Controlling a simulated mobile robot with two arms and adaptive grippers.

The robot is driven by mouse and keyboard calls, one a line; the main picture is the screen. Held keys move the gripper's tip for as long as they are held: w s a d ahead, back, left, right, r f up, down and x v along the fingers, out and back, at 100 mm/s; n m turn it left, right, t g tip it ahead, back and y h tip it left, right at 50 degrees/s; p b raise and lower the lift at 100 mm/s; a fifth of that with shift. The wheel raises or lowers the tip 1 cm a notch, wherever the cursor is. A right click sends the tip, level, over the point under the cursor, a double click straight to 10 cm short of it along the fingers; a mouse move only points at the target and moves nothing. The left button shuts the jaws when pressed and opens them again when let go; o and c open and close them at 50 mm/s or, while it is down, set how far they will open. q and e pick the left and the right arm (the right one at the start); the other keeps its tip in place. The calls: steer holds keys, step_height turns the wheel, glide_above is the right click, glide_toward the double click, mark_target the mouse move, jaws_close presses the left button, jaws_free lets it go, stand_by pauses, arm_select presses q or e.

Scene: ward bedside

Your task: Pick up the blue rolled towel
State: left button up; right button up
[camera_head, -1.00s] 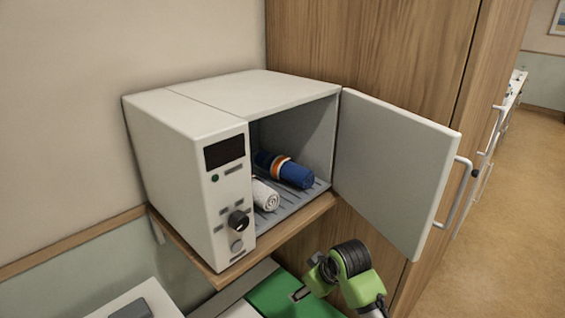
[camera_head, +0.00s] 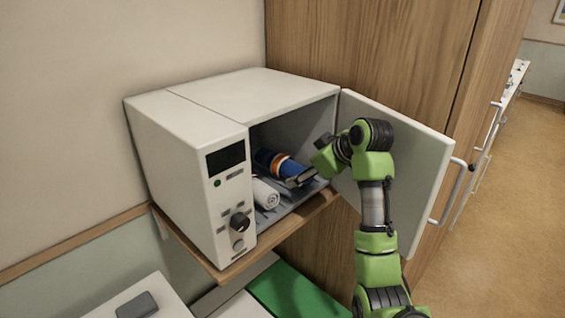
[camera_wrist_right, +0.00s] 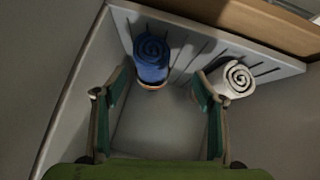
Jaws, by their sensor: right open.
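The blue rolled towel (camera_head: 283,165) has an orange and white band and lies inside the open white cabinet, towards its back. In the right wrist view the blue towel (camera_wrist_right: 151,58) shows its spiral end, ahead of my fingers and nearer the left one. My right gripper (camera_head: 303,179) reaches into the cabinet opening and covers part of the towel's near end. In the right wrist view my right gripper (camera_wrist_right: 160,92) is open, with nothing between its fingers. My left gripper is in neither view.
A white rolled towel (camera_head: 265,193) lies beside the blue one, close to the right finger in the wrist view (camera_wrist_right: 233,80). The cabinet (camera_head: 215,95) stands on a wooden shelf (camera_head: 285,232). Its door (camera_head: 415,165) is open on the right, behind my arm.

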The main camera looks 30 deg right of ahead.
mark_target(289, 162)
steer(key=w, duration=0.2)
steer(key=w+p, duration=0.1)
steer(key=w, duration=0.2)
steer(key=shift+w+a+p, duration=0.3)
steer(key=shift+a+p, duration=0.05)
steer(key=shift+a, duration=0.05)
steer(key=p+x, duration=0.2)
steer(key=x, duration=0.2)
steer(key=shift+w, duration=0.15)
steer(key=shift+w+f, duration=0.3)
steer(key=shift+f, duration=0.1)
steer(key=c, duration=1.2)
